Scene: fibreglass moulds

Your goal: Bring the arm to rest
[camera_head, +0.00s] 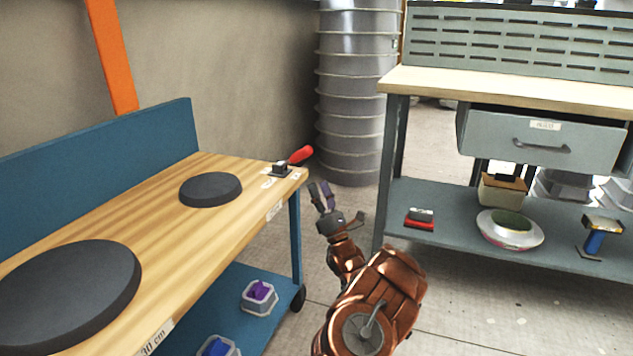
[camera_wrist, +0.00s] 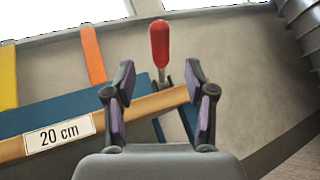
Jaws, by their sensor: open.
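My gripper (camera_head: 322,196) is open and empty, held in the air just off the right end of the wooden-topped bench (camera_head: 150,246). Its two fingers also show in the wrist view (camera_wrist: 158,92), spread apart with nothing between them. My copper-coloured arm reaches up from the bottom of the head view. A toggle clamp with a red handle (camera_head: 300,155) stands at the bench's far right corner. In the wrist view the red handle (camera_wrist: 160,44) stands upright beyond the fingertips, apart from them.
Two dark round moulds, one large (camera_head: 70,294) and one smaller (camera_head: 210,189), lie on the bench. Boxes with purple (camera_head: 259,296) and blue contents sit on its lower shelf. A grey workbench (camera_head: 543,140) with a drawer stands right. Floor between the benches is clear behind my arm.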

